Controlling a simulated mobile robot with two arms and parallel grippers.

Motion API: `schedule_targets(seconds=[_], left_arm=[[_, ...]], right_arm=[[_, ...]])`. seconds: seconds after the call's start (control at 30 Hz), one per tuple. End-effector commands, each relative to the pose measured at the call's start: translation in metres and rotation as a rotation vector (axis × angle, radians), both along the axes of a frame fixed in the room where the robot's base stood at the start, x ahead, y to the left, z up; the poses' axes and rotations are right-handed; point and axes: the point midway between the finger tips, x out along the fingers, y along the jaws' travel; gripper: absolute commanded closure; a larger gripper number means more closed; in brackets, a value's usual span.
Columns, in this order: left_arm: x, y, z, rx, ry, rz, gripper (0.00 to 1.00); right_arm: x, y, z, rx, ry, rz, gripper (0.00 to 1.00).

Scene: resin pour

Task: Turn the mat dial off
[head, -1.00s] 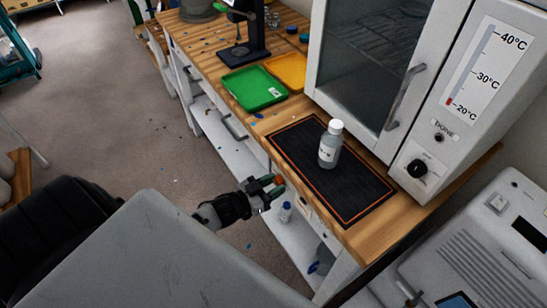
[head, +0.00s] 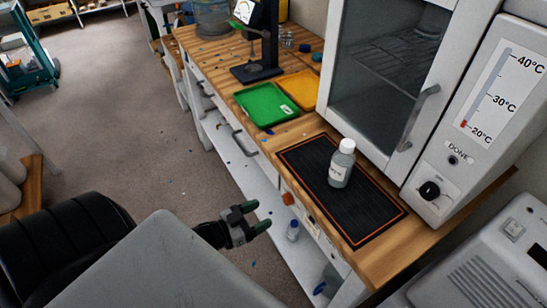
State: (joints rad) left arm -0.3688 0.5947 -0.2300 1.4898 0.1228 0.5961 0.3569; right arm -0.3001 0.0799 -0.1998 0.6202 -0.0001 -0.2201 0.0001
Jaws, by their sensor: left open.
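The mat dial, a small orange-red knob (head: 288,198), sits on the front face of the bench, below the near edge of the black heating mat (head: 372,218) with its orange border. Which setting it points to is too small to tell. My left gripper (head: 257,216) is open and empty in front of the bench, to the left of and slightly below the knob in the picture, apart from it. A white-capped bottle (head: 340,170) stands upright on the mat. My right gripper is not in view.
A white oven (head: 392,85) with a black dial (head: 429,190) stands behind the mat. Green (head: 265,104) and yellow (head: 299,90) trays lie farther along the bench. A small bottle (head: 292,231) is on the shelf below.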

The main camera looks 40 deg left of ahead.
Motion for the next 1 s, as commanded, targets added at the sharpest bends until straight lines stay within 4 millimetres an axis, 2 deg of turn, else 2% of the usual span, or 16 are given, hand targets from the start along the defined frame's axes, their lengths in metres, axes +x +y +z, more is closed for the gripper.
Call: schedule_targets(seconds=[0.1, 0.23, 0.83, 0.93, 1.0], left_arm=[[-0.017, 0.007, -0.001, 0.0, 0.001, -0.001, 0.37], [-0.026, 0.011, 0.0, 0.0, 0.0, 0.0, 0.37], [-0.028, 0.012, 0.0, 0.001, -0.001, 0.0, 0.37], [-0.029, 0.014, -0.01, 0.012, 0.024, 0.018, 0.37], [-0.032, 0.018, -0.031, 0.038, 0.079, 0.053, 0.37]], right_arm=[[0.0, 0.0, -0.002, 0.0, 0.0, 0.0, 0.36], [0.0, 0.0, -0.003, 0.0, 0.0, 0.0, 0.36], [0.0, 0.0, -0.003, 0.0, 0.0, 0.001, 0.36], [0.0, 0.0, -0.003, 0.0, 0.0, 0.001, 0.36], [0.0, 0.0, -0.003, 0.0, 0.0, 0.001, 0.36]])
